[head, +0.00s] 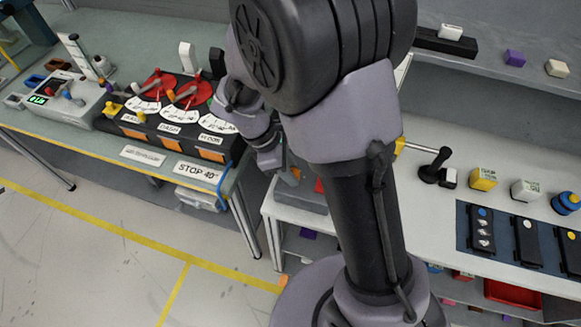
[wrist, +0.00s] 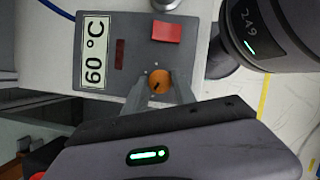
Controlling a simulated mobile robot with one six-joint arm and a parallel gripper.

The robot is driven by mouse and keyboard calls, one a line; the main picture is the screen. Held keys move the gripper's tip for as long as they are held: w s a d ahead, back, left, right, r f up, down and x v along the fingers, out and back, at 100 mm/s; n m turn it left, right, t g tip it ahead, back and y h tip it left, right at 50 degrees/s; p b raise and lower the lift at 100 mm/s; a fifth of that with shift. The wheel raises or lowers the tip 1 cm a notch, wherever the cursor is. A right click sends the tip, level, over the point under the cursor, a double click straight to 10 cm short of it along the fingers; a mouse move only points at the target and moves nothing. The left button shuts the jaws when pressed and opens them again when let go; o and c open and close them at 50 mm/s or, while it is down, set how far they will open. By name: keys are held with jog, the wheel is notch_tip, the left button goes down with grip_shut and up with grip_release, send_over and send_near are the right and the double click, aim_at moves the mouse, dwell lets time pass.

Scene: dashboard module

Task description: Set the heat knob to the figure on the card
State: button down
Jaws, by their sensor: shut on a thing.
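In the wrist view, an orange round knob (wrist: 159,75) with a dark pointer mark sits on a dark grey panel (wrist: 93,40). My gripper (wrist: 158,88) has its two fingers on either side of the knob and is shut on it. Small pale marks lie on the panel beside the knob; no figures are readable on them. A white card (wrist: 95,51) on the same panel reads 60 °C, turned sideways. In the head view, my arm hides the knob and most of the grey unit (head: 309,197).
A red block (wrist: 166,32) and a dark red window (wrist: 120,55) are on the panel near the knob. Left in the head view stands a bench with a black lever console (head: 120,127) and a STOP 40 sign (head: 198,171). A black-handled lever (head: 430,170) stands right of my arm.

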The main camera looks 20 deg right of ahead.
jog(key=m+p, duration=0.1)
jog(key=m, duration=0.1)
jog(key=m+g+p, duration=0.1)
jog(key=p, duration=0.1)
jog(key=shift+w+d+r+m+g, duration=0.1)
jog(key=shift+r+m+g, duration=0.05)
jog(key=shift+m+g, duration=0.2)
jog(key=shift+m+g+y+p, duration=0.45)
jog(key=shift+m+y+p, duration=0.45)
jog(key=shift+m, duration=1.25)
jog(key=c, duration=1)
grip_release()
jog(key=shift+c, duration=0.2)
jog(key=p+v, duration=0.5)
jog(key=v, duration=1.2)
jog(key=shift+w+p, duration=0.15)
jog(key=shift+p, duration=0.2)
jog(key=shift+r, duration=0.1)
